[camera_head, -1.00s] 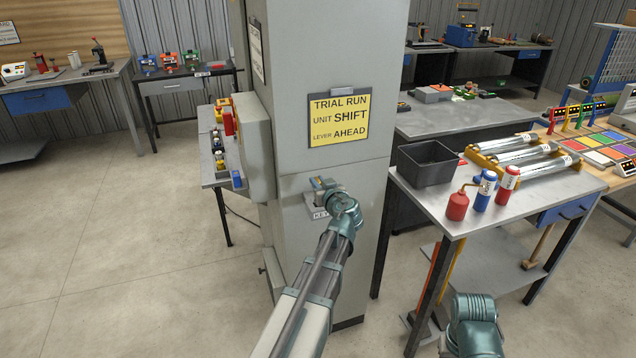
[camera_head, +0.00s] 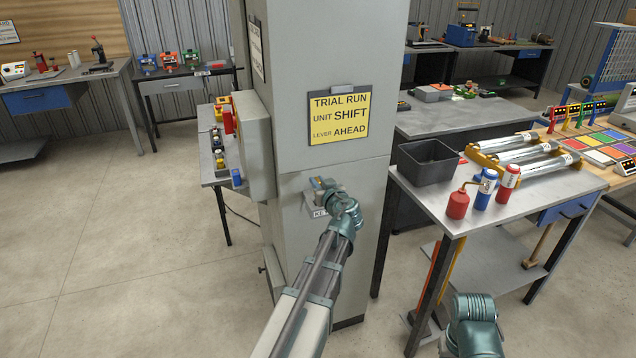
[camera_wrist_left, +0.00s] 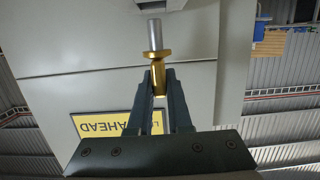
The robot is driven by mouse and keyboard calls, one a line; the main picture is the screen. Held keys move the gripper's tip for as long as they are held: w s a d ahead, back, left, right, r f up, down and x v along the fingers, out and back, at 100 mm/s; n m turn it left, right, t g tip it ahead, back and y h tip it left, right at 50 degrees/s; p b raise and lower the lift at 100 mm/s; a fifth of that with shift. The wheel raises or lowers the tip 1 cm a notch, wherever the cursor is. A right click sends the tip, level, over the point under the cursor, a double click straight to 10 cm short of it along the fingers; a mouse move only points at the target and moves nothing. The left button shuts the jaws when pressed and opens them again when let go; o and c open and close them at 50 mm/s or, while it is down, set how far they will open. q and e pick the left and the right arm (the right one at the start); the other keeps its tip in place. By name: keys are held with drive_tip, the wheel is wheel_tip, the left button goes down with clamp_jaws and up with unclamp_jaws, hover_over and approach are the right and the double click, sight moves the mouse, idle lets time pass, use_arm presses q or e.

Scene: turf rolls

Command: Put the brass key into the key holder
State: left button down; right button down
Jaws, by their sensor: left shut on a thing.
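My left gripper (camera_head: 321,184) is at the front of the grey cabinet, below the yellow sign. In the left wrist view its fingers (camera_wrist_left: 158,92) are shut on the brass key (camera_wrist_left: 157,72). The key has a gold body and flange, with a silver shaft pointing to the top of that picture. The key holder (camera_head: 312,205), a small labelled plate on the cabinet, is largely hidden behind my left wrist. My right gripper is not in view; only part of that arm shows.
The grey cabinet (camera_head: 330,50) carries a yellow sign (camera_head: 338,116) and a side box (camera_head: 256,145). To the right, a bench (camera_head: 530,205) bears a black bin (camera_head: 428,162), a red oil can (camera_head: 457,205) and bottles. The floor at left is clear.

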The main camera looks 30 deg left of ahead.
use_arm(q)
drive_tip(key=shift+f+b, duration=2.05)
drive_tip(key=shift+b, duration=0.05)
drive_tip(key=c, duration=0.8)
unclamp_jaws()
drive_tip(key=shift+o, duration=0.2)
drive_tip(key=p+v, duration=0.2)
drive_tip(key=v, duration=1.1)
drive_tip(key=shift+s+d+r+p, duration=0.2)
drive_tip(key=shift+s+d+p, duration=0.1)
drive_tip(key=shift+p, duration=0.1)
drive_tip(key=s+d+f+m+g+h, duration=0.3)
drive_tip(key=s+d+f+m, duration=0.1)
drive_tip(key=d, duration=0.5)
drive_tip(key=s+d+f+m+g+h, duration=0.4)
drive_tip(key=s+d+f+m, duration=0.1)
drive_tip(key=s+d+f, duration=0.2)
drive_tip(key=s+d+f+m+g+h+p, duration=0.1)
drive_tip(key=s+d+f+m+g+h, duration=0.2)
drive_tip(key=s+d, duration=0.4)
drive_tip(key=d+f+m+h, duration=0.1)
drive_tip(key=d+f, duration=0.1)
drive_tip(key=d, duration=0.1)
drive_tip(key=shift+s+d+f+m, duration=0.2)
drive_tip(key=shift+s+d+m, duration=0.1)
drive_tip(key=shift+d+m, duration=0.1)
